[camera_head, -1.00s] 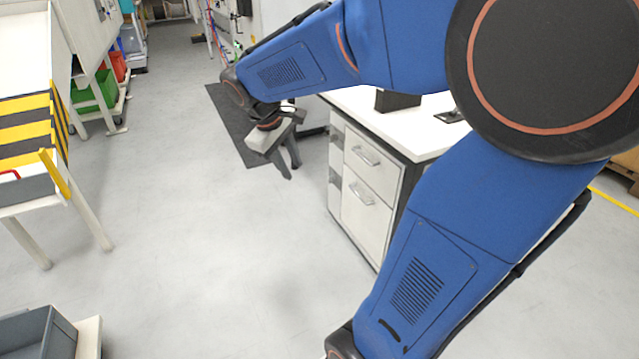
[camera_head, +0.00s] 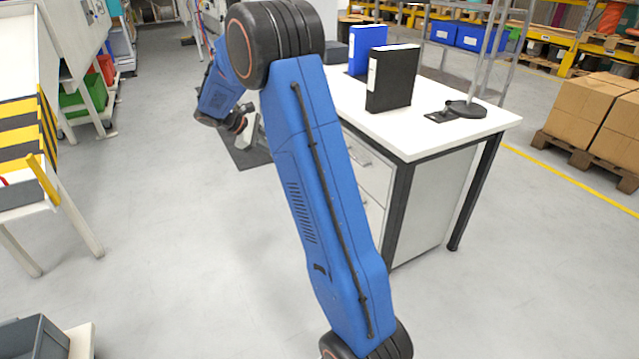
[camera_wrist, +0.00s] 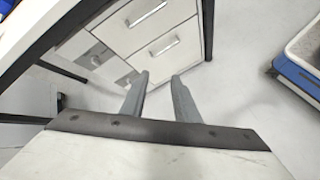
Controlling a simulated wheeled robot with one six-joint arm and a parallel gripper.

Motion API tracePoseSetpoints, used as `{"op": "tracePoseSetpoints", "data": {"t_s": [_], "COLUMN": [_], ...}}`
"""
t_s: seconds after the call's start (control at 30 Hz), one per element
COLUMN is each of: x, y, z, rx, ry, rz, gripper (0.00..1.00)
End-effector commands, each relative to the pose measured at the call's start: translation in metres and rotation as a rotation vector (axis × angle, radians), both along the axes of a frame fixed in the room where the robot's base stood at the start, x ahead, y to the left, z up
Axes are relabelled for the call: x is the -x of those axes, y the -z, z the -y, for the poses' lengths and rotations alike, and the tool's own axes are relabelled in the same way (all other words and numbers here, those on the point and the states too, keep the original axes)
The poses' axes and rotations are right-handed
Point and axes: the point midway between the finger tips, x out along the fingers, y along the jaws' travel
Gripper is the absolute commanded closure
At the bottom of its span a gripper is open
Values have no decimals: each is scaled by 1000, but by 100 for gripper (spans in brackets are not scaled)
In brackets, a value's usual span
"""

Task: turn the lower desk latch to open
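The white desk's drawer unit shows in the wrist view, with an upper drawer handle (camera_wrist: 147,13) and a lower drawer handle (camera_wrist: 165,46). Both are silver bars on pale fronts. A narrow column of grey and pale panels (camera_wrist: 98,58) adjoins on the left; any latch there is too small to make out. My gripper (camera_wrist: 160,78) is open and empty, its two grey fingers apart and pointing at the drawer unit's lower part, not visibly touching it. In the head view my arm hides much of the drawer fronts (camera_head: 372,212) and part of the gripper.
A striped table (camera_head: 25,140) stands left. Cardboard boxes (camera_head: 590,112) stand right. The floor between table and desk is clear.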

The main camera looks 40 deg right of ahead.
Motion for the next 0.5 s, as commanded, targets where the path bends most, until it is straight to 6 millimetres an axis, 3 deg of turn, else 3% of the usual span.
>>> {"op": "tracePoseSetpoints", "data": {"t_s": [0.2, 0.5], "x": [-46, -99], "y": [45, 112], "z": [30, 68], "rx": [80, 187], "ry": [-46, -109], "rz": [-120, -278], "gripper": [72, 72]}}
